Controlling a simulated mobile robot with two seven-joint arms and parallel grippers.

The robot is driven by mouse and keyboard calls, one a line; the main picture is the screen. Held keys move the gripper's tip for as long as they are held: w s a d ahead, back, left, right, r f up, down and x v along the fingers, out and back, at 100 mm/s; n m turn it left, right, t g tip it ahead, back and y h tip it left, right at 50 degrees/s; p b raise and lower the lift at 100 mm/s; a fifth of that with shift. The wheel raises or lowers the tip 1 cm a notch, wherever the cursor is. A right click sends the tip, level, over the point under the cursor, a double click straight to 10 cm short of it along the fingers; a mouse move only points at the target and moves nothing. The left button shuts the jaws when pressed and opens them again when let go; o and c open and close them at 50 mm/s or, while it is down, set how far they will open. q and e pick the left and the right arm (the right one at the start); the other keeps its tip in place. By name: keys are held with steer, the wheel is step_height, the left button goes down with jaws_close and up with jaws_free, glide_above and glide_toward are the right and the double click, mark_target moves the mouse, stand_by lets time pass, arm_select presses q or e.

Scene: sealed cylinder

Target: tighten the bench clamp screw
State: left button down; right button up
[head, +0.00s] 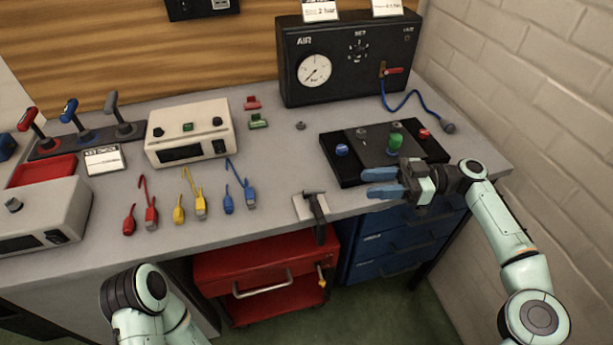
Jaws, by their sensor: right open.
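The bench clamp (317,208) is a dark clamp at the front edge of the grey workbench, on a small pale plate (303,207). Its lower part hangs in front of the edge. Its screw is too small to make out clearly. My right gripper (368,183) is open, with two blue fingers pointing left. It is to the right of the clamp and apart from it, in front of the black panel. Nothing shows between its fingers. My left arm shows at the bottom left, but its gripper is out of view.
The black panel (342,170) with coloured knobs lies behind my right gripper. A black air box (345,75) with a gauge stands at the back. Coloured cables (240,190) lie left of the clamp. A red cart (240,268) and blue drawers (385,245) stand below the bench.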

mark_target(315, 188)
steer(key=s+a, duration=0.1)
steer(key=a, duration=0.7)
steer(key=s+a+b, duration=0.1)
steer(key=a, duration=0.4)
steer(key=shift+s+r, duration=0.35)
jaws_close()
